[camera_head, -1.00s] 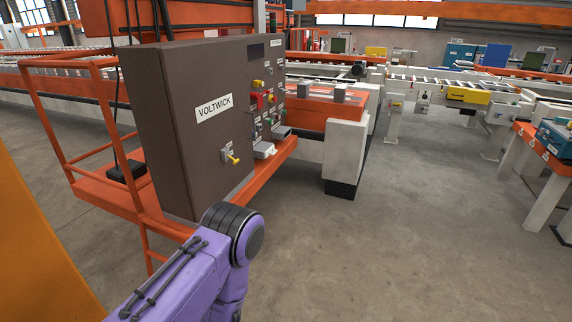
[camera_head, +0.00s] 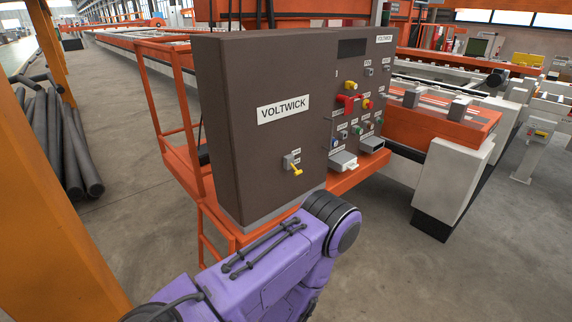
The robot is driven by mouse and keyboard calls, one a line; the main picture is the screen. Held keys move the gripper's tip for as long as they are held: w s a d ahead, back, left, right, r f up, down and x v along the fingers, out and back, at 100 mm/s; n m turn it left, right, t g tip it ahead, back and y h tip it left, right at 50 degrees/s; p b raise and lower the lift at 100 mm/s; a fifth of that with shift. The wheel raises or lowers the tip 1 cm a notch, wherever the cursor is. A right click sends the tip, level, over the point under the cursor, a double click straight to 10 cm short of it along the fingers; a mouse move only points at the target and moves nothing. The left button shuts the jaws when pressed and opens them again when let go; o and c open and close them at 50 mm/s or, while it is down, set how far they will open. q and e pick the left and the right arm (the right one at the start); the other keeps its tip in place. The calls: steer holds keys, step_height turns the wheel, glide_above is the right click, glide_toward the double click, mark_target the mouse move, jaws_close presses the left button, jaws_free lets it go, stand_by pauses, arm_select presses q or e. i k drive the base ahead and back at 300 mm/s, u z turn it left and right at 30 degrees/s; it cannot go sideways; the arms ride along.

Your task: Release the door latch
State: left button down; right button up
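The brown VOLTWICK cabinet (camera_head: 262,150) stands on an orange platform ahead of me. A small latch with a yellow handle (camera_head: 296,170) sits on its front face, below the VOLTWICK label. The handle slants down to the right. To its right is a panel with a red handle (camera_head: 346,101), yellow and red knobs, several buttons and a dark display. My purple arm comes in from the bottom, in front of the cabinet's lower edge, with its dark-ringed joint below the latch. Neither gripper shows in the view.
An orange railing (camera_head: 165,110) stands left of the cabinet. A white block (camera_head: 452,180) with a dark base stands to the right. Dark pipes (camera_head: 65,140) lie stacked at the far left, past an orange post (camera_head: 50,220). The floor at lower right is clear.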

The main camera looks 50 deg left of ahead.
mark_target(298, 173)
steer(key=u, duration=0.6)
steer(key=i, duration=0.95)
steer(key=u, duration=0.2)
